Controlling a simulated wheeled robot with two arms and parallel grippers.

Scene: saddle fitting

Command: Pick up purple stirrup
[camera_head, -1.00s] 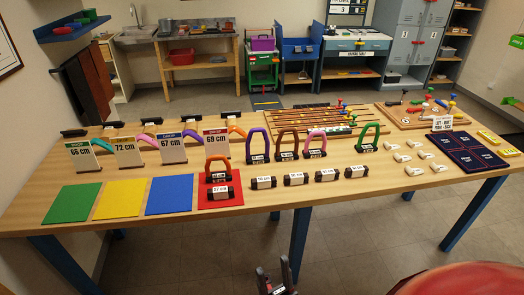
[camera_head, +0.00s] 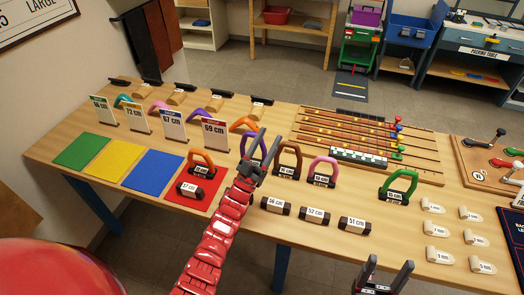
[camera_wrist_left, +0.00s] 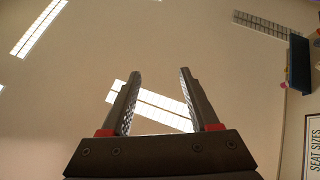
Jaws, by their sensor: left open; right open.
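The purple stirrup (camera_head: 243,145) is an upright arch in the stirrup row on the table, between the orange stirrup and the brown one. My left gripper (camera_head: 268,141) overlaps it in the head view and hides much of it and its label. I cannot tell how far apart they are. In the left wrist view my left gripper (camera_wrist_left: 157,85) is open with nothing between its fingers, facing the ceiling. My right gripper (camera_head: 391,263) is open and empty at the bottom, in front of the table edge.
The brown stirrup (camera_head: 287,152) stands close right, then pink (camera_head: 331,162) and green (camera_head: 413,178). The orange stirrup (camera_head: 208,157) stands on the red mat (camera_head: 205,200). Labelled black-ended rolls (camera_head: 314,215) lie in front.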

